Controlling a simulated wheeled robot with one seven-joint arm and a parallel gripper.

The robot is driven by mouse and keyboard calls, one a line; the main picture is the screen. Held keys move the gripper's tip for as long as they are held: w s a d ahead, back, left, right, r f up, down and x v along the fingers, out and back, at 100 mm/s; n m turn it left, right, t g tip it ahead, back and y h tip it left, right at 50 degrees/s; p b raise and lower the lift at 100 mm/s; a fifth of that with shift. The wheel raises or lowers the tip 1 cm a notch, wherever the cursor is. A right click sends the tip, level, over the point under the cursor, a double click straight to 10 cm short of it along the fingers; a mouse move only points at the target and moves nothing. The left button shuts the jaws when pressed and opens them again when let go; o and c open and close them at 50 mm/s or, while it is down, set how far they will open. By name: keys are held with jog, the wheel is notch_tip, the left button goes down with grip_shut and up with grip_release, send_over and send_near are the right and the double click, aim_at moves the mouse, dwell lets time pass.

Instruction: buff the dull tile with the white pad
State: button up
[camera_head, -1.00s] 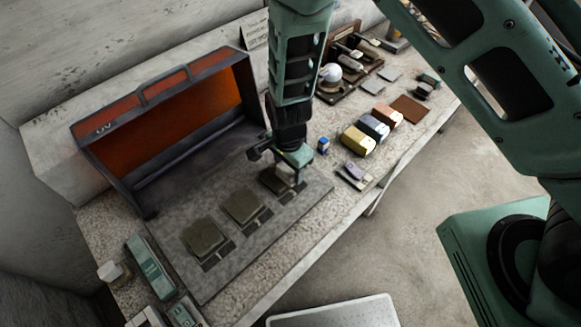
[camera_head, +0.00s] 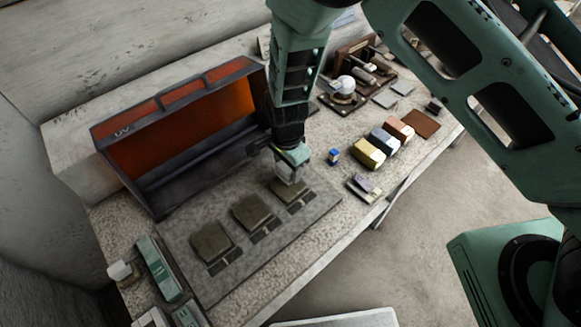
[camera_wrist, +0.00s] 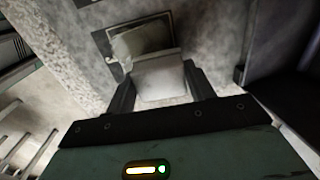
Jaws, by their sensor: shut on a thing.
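My gripper (camera_head: 289,169) is shut on the white pad (camera_wrist: 160,82), a pale block between the two fingers in the wrist view. The pad also shows under the gripper in the head view (camera_head: 287,174). Three square olive-grey tiles lie in a row on a grey mat: a left tile (camera_head: 212,243), a middle tile (camera_head: 250,213) and a right tile (camera_head: 291,193). The pad is at the upper edge of the right tile, which it partly hides; the same tile shows beyond the pad in the wrist view (camera_wrist: 139,41). I cannot tell whether they touch, or which tile is dull.
An open orange-lined UV box (camera_head: 185,135) stands behind the mat (camera_head: 190,285). Yellow, blue-grey and orange blocks (camera_head: 367,153) and a small blue-capped bottle (camera_head: 334,156) are to the right. Green boxes (camera_head: 160,268) stand at the left end.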

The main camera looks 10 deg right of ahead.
jog(key=shift+f+b, duration=0.35)
jog(key=shift+f, duration=0.3)
dwell(0.4)
jog(key=shift+w+a, duration=0.55)
jog(key=shift+w, duration=0.2)
jog(key=shift+s+d, duration=0.55)
jog(key=shift+s, duration=0.25)
jog(key=shift+s+d, duration=0.5)
jog(key=shift+s, duration=0.25)
jog(key=shift+w+a, duration=0.5)
jog(key=shift+w, duration=0.3)
jog(key=shift+w+a, duration=0.5)
jog(key=shift+w, duration=0.25)
jog(key=shift+s, duration=0.1)
jog(key=shift+s+d+r+p, duration=0.1)
jog(key=shift+s+d+p, duration=0.35)
jog(key=shift+s, duration=0.15)
jog(key=shift+s+d+f, duration=0.2)
jog(key=shift+s+d, duration=0.4)
jog(key=shift+s, duration=0.3)
